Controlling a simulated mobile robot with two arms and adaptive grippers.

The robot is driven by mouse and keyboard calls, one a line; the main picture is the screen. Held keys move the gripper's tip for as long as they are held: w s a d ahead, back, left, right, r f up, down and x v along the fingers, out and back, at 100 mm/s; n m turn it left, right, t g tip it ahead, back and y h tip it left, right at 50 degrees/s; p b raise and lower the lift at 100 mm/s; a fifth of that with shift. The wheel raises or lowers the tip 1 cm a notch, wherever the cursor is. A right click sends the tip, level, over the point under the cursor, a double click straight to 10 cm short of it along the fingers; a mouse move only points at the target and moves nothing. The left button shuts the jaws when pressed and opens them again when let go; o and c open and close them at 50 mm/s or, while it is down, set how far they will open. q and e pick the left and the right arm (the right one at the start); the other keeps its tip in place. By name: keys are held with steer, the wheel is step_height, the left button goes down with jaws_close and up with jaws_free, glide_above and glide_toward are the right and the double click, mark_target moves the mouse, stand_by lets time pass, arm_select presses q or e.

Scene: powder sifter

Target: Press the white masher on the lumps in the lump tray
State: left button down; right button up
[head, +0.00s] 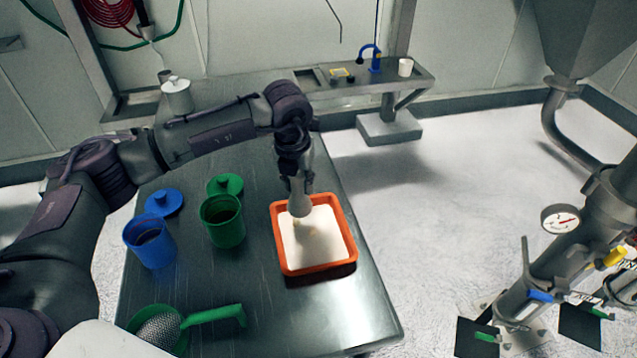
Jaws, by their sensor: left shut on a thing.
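The lump tray (281,254) is an orange rectangular tray on the dark table, with white powder (318,252) in it. My left gripper (300,183) hangs over the tray's far edge and is shut on the white masher (300,206). The masher points down into the far part of the tray, at or just above the powder; contact is hard to tell. Small pale yellowish lumps (306,228) show just below the masher. The gripper hides the masher's upper part. My right gripper is not in view.
Left of the tray stand a green container (223,222) and a blue container (150,241), with a green lid (225,186) and a blue lid (164,203) behind them. A green-handled sieve (160,330) lies at the front left. The table's (340,318) right front is clear.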

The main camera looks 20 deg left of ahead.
mark_target(295, 201)
arm_select(q)
steer(key=shift+w+a+n, duration=0.1)
steer(key=shift+a+n, duration=0.3)
steer(key=shift+a, duration=0.15)
steer(key=shift+a+f, duration=0.15)
steer(key=shift+f, duration=0.05)
steer(key=shift+f+b, duration=0.55)
steer(key=shift+f, duration=0.35)
steer(key=shift+f+b, duration=0.95)
steer(key=shift+f, duration=0.95)
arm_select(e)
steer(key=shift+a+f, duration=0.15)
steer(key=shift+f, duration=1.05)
arm_select(q)
steer(key=shift+f+b, duration=0.65)
steer(key=shift+b, duration=0.05)
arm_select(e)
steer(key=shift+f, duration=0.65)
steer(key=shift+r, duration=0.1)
arm_select(q)
steer(key=shift+r, duration=0.25)
steer(key=shift+r+p, duration=2)
steer(key=shift+r, duration=1.55)
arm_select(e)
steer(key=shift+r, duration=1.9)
